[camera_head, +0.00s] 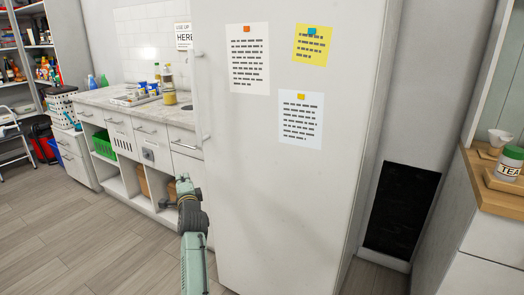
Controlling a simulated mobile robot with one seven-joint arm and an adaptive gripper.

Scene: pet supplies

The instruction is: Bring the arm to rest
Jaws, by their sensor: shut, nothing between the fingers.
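My arm (194,262) rises from the bottom of the head view, pale green with a dark joint. It is bent, and its end part stands in front of the lower kitchen cabinets, left of the fridge. My gripper (165,204) shows small and dark at the left of the arm's end. It is shut with nothing held. Its fingers are too small to make out in detail.
A tall white fridge (275,185) with notes stands close to the arm's right. A counter (110,97) with jars and a tray runs along the back left. Shelves (38,50) and a step stool (14,140) stand far left. The wood floor (75,225) at left is clear.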

